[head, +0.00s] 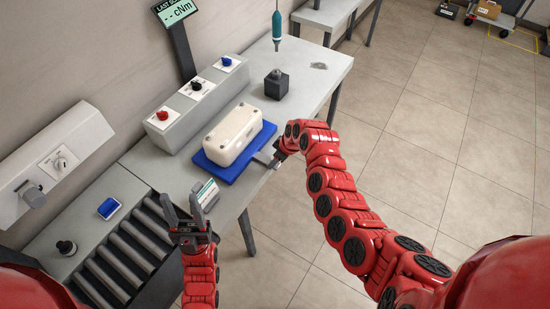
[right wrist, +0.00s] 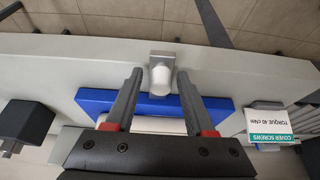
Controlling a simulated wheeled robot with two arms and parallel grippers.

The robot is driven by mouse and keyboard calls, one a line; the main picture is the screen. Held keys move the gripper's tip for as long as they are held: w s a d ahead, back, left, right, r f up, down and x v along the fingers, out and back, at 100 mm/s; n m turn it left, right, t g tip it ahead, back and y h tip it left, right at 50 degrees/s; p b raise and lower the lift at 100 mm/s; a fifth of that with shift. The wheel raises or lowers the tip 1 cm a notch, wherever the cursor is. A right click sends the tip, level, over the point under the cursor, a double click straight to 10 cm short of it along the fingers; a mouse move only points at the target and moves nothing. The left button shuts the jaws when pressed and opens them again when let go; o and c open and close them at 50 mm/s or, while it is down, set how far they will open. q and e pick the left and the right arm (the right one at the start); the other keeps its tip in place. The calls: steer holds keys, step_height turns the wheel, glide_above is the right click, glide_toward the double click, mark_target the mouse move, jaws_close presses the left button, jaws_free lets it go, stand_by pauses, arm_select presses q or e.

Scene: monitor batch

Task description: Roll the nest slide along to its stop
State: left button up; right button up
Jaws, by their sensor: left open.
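The nest slide is a blue plate (head: 212,166) on the bench, with a white rounded monitor housing (head: 234,135) sitting on it. A grey bracket (head: 266,154) sticks out from its front edge. In the right wrist view, a pale rounded knob (right wrist: 162,79) stands on this bracket. My right gripper (right wrist: 160,80) is open, its fingertips on either side of the knob with small gaps showing. In the head view the right gripper (head: 280,153) is partly hidden behind its own wrist at the bench's front edge. My left gripper (head: 185,212) is open and empty near the rollers.
A roller conveyor (head: 128,245) lies left of the slide. A small card stand (head: 205,193) is close to my left gripper.

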steer(key=shift+a+r, duration=0.1)
steer(key=shift+a, duration=0.05)
steer(key=shift+r, duration=0.15)
steer(key=shift+d+r, duration=0.2)
steer(key=shift+r, duration=0.35)
steer(key=p+v, duration=0.1)
steer(key=v, duration=1.5)
steer(key=shift+s+f, duration=0.1)
steer(key=shift+s, duration=0.05)
steer(key=shift+d, duration=0.1)
